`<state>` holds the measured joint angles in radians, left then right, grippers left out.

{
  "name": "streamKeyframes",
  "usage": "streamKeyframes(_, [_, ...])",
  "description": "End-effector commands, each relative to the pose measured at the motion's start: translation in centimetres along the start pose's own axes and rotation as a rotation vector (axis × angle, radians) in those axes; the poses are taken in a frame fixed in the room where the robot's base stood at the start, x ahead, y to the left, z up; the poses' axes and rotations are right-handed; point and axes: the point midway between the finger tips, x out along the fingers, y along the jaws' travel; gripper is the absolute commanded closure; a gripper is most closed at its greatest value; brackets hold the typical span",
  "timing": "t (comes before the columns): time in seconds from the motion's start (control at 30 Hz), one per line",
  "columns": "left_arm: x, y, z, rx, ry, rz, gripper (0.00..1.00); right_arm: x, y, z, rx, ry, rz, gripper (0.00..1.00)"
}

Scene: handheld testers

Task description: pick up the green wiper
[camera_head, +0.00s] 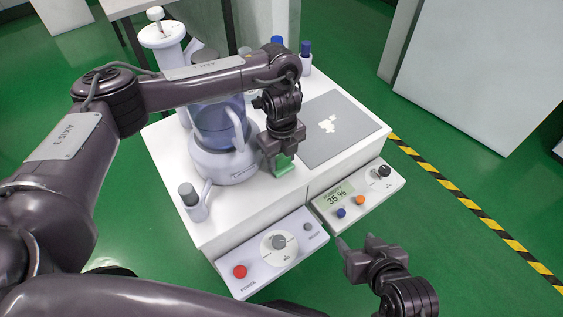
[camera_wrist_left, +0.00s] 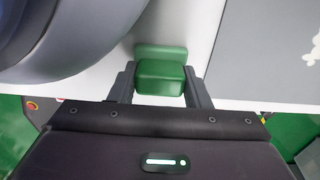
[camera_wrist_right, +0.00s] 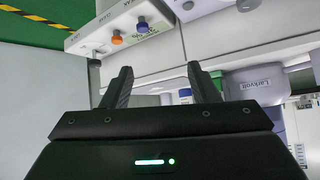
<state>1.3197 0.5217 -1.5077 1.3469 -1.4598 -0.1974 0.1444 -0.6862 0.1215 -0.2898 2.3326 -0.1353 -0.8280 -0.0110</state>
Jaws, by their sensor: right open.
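The green wiper (camera_head: 284,165) stands on the white bench top, right of the blue-grey jug appliance. In the left wrist view the wiper (camera_wrist_left: 161,76) has a block-shaped grip and a wider part behind it. My left gripper (camera_head: 280,148) reaches down over it. Its fingers (camera_wrist_left: 160,85) lie along both sides of the block and appear to touch it. I cannot tell whether the wiper is clear of the bench. My right gripper (camera_head: 355,242) is open and empty in front of the bench, below the display panel; its spread fingers show in the right wrist view (camera_wrist_right: 160,80).
The jug appliance (camera_head: 222,165) stands close left of my left gripper. A grey mat (camera_head: 345,140) with a white patch lies to the right. A small grey-capped bottle (camera_head: 193,205) is at the front left. Two control panels (camera_head: 270,262) (camera_head: 355,195) jut from the front.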

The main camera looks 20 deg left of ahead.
Motion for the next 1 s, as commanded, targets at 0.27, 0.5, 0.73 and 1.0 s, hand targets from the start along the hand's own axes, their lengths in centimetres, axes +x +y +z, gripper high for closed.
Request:
streamKeyframes(0.27, [0.0, 0.0, 0.0, 0.0, 0.0, 0.0, 0.79, 0.0, 0.0, 0.0, 0.0, -0.001, 0.0, 0.46])
streamKeyframes(0.5, [-0.6, 0.0, 0.0, 0.0, -0.001, -0.001, 0.79, -0.2, 0.0, 1.0, 0.004, -0.051, 0.0, 0.46])
streamKeyframes(0.73, [-2.6, -0.1, 0.1, 0.0, -0.002, -0.002, 0.79, -1.0, 0.0, 4.7, 0.013, -0.237, 0.001, 0.46])
streamKeyframes(1.0, [-10.2, -0.1, 0.1, 0.001, -0.005, -0.004, 0.79, -4.2, 2.6, 7.0, 0.056, -0.504, 0.064, 0.46])
